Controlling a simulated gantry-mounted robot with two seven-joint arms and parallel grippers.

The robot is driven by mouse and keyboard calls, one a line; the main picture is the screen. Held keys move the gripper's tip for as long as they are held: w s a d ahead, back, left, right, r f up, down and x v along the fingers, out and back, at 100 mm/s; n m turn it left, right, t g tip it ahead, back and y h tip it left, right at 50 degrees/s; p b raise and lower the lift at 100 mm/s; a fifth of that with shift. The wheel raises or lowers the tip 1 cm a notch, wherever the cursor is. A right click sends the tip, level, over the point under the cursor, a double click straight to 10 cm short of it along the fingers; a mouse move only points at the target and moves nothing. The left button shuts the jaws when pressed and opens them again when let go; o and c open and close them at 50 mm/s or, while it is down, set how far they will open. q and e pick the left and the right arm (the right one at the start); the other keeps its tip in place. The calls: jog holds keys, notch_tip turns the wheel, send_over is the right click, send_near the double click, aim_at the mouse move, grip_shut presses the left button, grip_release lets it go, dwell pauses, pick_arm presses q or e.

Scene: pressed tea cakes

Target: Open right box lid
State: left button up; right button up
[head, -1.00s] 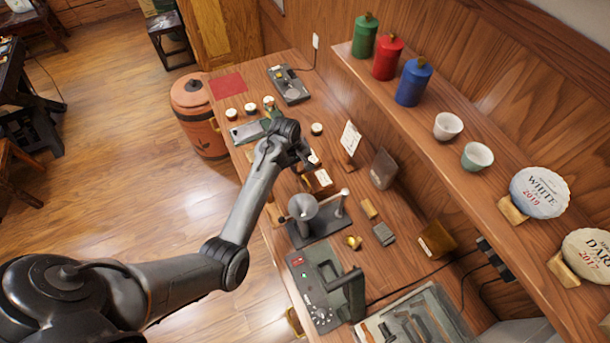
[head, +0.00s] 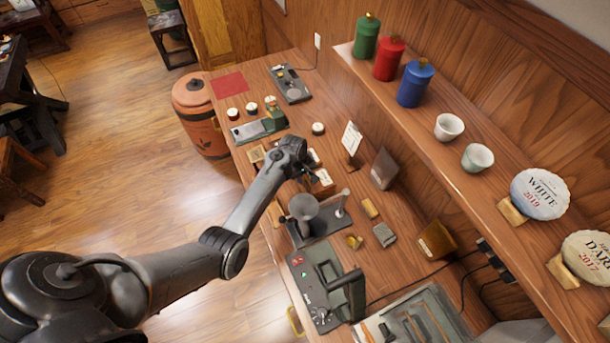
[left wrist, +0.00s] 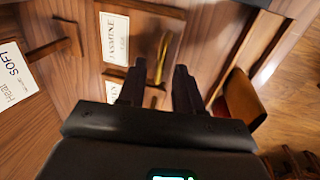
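Small wooden boxes with pale labels stand on the workbench by my left gripper (head: 309,172); one (head: 322,179) sits just to its right in the head view. In the left wrist view a lid carries a white label (left wrist: 114,37) reading JASMINE. A thin brass handle (left wrist: 162,57) stands beside that label. My left gripper also shows in the left wrist view (left wrist: 158,76); its two dark fingers are apart, with the brass handle just beyond the gap. I cannot tell whether they touch it. The arm partly hides the boxes in the head view. My right gripper is not in view.
The shelf (head: 450,165) overhangs the right side.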

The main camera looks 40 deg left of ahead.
pick_arm(q)
grip_shut()
dwell(1.3)
